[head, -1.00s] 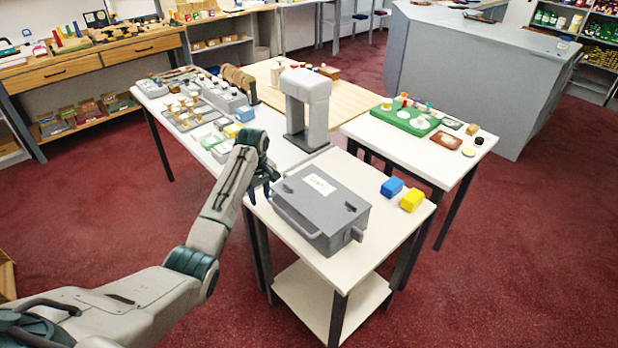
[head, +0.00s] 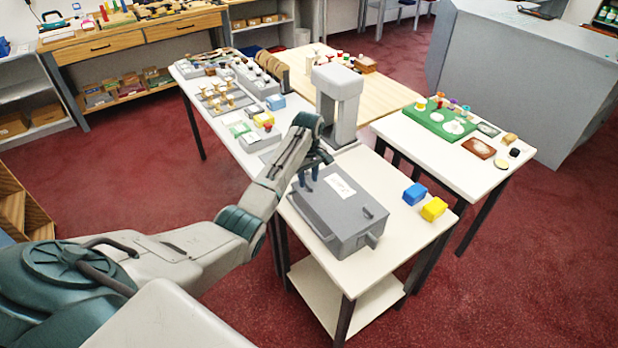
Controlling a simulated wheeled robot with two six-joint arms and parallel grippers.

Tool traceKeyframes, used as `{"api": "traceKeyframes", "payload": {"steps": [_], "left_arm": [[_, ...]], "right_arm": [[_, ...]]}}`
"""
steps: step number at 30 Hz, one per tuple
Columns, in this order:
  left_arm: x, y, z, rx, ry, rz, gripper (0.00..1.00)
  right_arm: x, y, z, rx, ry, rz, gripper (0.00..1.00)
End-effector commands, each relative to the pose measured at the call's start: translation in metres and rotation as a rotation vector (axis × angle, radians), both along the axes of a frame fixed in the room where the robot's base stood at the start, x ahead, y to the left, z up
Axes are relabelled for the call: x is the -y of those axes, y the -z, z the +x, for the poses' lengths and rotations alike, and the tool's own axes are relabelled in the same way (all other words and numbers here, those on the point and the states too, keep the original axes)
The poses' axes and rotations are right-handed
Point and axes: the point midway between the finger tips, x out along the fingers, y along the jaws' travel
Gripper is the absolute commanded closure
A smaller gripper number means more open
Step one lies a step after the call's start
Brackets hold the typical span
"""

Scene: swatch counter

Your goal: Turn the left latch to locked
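A grey case (head: 335,218) with a white label (head: 340,186) lies on the small white table. One dark latch (head: 368,212) shows on the right part of its lid. The left latch is hidden or too hard to make out around my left gripper's fingers. My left gripper (head: 309,178) points down over the back left part of the lid. Its two dark fingers look apart, with nothing seen between them. I cannot tell whether they touch the latch. My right gripper is not in view.
A blue block (head: 414,194) and a yellow block (head: 433,209) sit right of the case on the white table (head: 400,250). A grey arch-shaped stand (head: 343,105) rises behind the case. A side table with a green board (head: 438,122) stands at right.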

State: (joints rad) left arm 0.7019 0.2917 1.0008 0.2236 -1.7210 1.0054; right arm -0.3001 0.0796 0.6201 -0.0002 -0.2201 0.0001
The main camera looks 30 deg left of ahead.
Motion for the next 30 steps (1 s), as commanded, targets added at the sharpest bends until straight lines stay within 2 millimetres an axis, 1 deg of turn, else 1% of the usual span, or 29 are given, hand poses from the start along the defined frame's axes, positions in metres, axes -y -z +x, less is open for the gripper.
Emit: {"api": "traceKeyframes", "payload": {"steps": [1,6,15,20,21,30], "left_arm": [[0.000,0.005,0.000,-0.001,0.000,-0.001,0.67],[0.000,0.019,0.000,0.000,0.000,0.000,0.67],[0.000,0.022,0.000,0.001,0.001,0.001,0.67],[0.000,0.021,0.000,0.001,0.001,0.000,0.99],[0.000,0.021,0.000,0.001,0.001,0.000,1.00],[0.000,0.020,0.000,0.001,0.021,0.000,1.00]], "right_arm": [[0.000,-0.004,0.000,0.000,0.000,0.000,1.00],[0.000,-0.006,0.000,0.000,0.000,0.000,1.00],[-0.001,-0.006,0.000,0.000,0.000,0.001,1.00],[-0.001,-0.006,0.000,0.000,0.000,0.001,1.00],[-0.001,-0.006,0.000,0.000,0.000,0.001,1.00],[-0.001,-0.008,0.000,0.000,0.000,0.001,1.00]]}}
